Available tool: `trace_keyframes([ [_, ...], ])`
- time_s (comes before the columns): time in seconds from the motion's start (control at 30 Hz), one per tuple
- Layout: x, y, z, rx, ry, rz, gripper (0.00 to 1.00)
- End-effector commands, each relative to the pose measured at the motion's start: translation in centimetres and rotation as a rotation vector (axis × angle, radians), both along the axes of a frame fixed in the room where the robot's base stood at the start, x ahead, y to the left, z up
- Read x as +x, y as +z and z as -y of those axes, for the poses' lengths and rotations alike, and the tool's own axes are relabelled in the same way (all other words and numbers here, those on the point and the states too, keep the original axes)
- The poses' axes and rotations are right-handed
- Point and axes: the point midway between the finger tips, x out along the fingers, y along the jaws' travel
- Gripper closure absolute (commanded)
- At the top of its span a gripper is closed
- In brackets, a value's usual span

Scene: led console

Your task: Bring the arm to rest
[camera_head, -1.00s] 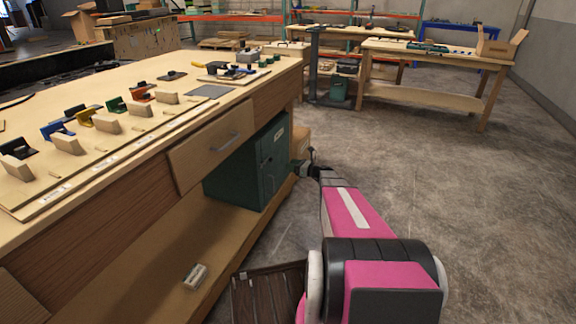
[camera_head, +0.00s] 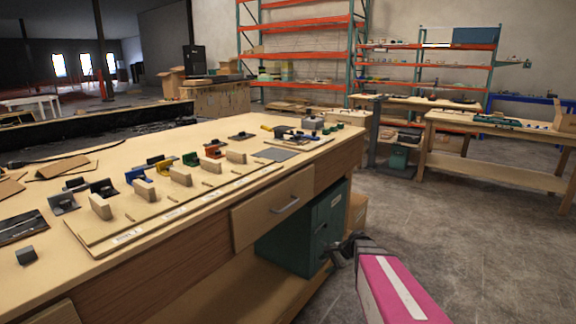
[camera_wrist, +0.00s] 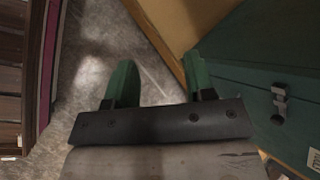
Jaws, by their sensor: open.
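My gripper (camera_wrist: 162,88) shows in the wrist view with two green fingers spread apart and nothing between them. It points down toward the grey floor and the edge of a wooden shelf. In the head view my pink arm reaches in from the bottom right, and its dark wrist end is beside the green cabinet (camera_head: 305,235) under the workbench (camera_head: 150,215); the fingers are hard to make out there. In the wrist view the cabinet (camera_wrist: 270,60) with its metal latch is close on the right of the fingers.
On the workbench lies a board (camera_head: 180,205) with wooden blocks and several coloured pieces. A second table (camera_head: 500,135) stands at the back right. The grey floor (camera_head: 440,225) between is clear.

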Motion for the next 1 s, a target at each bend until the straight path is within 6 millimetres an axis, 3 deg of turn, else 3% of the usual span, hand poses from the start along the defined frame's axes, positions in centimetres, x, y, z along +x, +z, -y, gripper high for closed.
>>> trace_keyframes([
  [0.03,-2.7,0.6,-0.5,-0.088,0.096,0.034,0.51],
  [0.2,-8.5,1.5,0.1,-0.390,0.450,0.138,0.51],
  [0.4,-12.8,3.1,1.6,-0.642,0.789,0.195,0.51],
  [0.6,-14.0,3.9,2.5,-0.738,0.926,0.207,0.51],
  [1.0,-14.0,3.8,2.6,-0.742,0.932,0.207,0.51],
])
